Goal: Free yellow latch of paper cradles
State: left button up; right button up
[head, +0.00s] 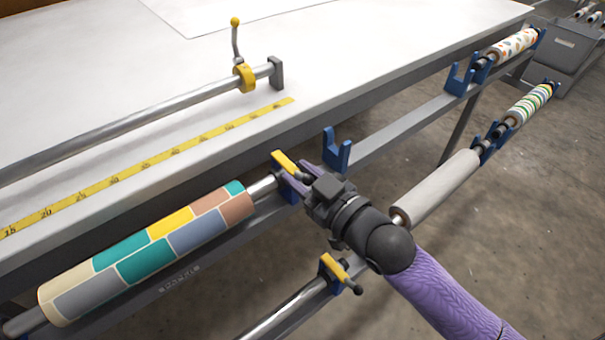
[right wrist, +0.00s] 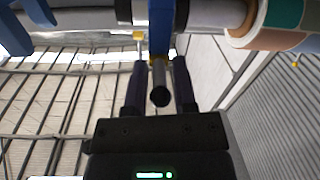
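A yellow latch (head: 285,162) sits across the blue cradle at the right end of the brick-patterned paper roll (head: 150,248). My right gripper (head: 292,186) is at this latch. In the right wrist view, its two dark fingers (right wrist: 160,88) stand either side of a dark round knob (right wrist: 160,97), with small gaps visible, so it looks open around the knob. A second yellow latch (head: 335,268) with a black knob lies over a lower blue cradle, which holds a bare metal bar (head: 285,315). My left gripper is not in view.
The white table (head: 110,90) carries a yellow ruler strip (head: 150,163) and a metal bar with a yellow collar (head: 244,77). An empty blue cradle (head: 337,152) is on the rail. A plain roll (head: 437,188) and two patterned rolls lie to the right. Open floor (head: 540,220) is at right.

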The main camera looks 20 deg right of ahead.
grip_shut()
dwell(1.1)
